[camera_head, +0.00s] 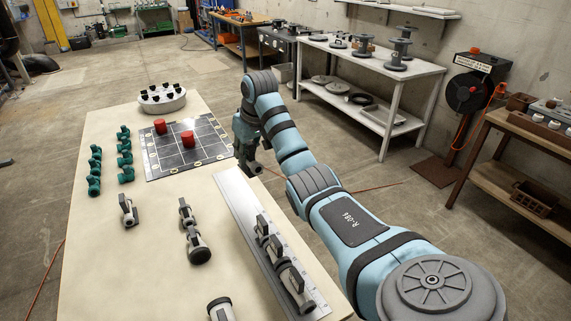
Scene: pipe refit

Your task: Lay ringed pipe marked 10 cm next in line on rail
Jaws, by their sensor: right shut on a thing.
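The rail (236,197) is a long pale metal strip along the right side of the table. Several grey pipes with dark rings lie in line on its near half, one of them (294,284) at the near end; its far half is bare. My right gripper (254,168) is just beyond the rail's far end, at the table's right edge. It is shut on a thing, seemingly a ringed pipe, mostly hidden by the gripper. Loose ringed pipes lie on the table (128,211), (187,213), (199,248), (220,310). Their length marks are too small to read. My left gripper is out of view.
A dark grid board (168,166) carries red cylinders (188,139). Teal fittings (95,169) stand left of it. A white oval holder (161,105) with black pieces is at the table's far end. My right arm runs along the table's right side.

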